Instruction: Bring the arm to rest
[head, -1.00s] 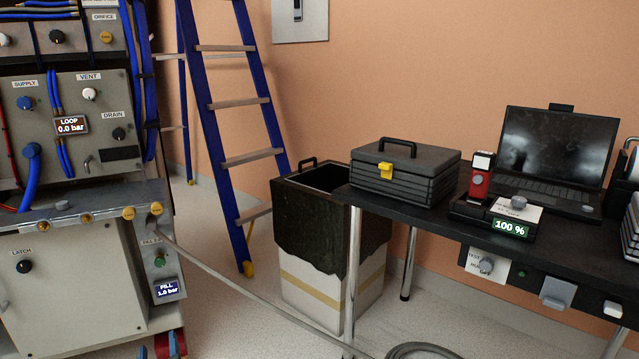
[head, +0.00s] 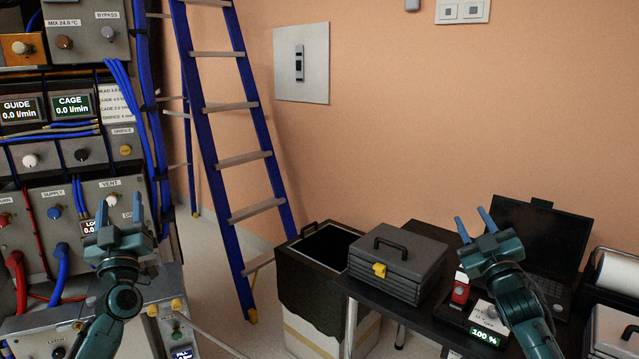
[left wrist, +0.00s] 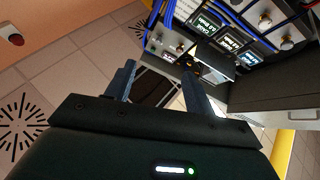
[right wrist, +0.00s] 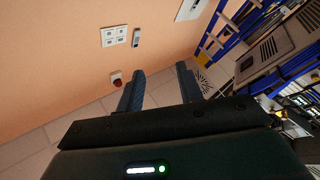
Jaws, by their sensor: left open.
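My left gripper (head: 112,215) is raised at the left of the head view, in front of the panel cabinet. Its two blue fingers are apart with nothing between them; they also show in the left wrist view (left wrist: 160,88). My right gripper (head: 474,226) is raised at the right of the head view, in front of the table with the laptop. Its fingers are spread and empty, and they show apart in the right wrist view (right wrist: 158,90). Both forearms come up from the bottom of the head view.
The panel cabinet (head: 90,162) with knobs, displays and hoses stands left. A dark open bin (head: 310,285) stands mid-floor. The black table holds a toolbox (head: 398,262), a laptop (head: 540,235) and a charger reading 100 % (head: 485,335).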

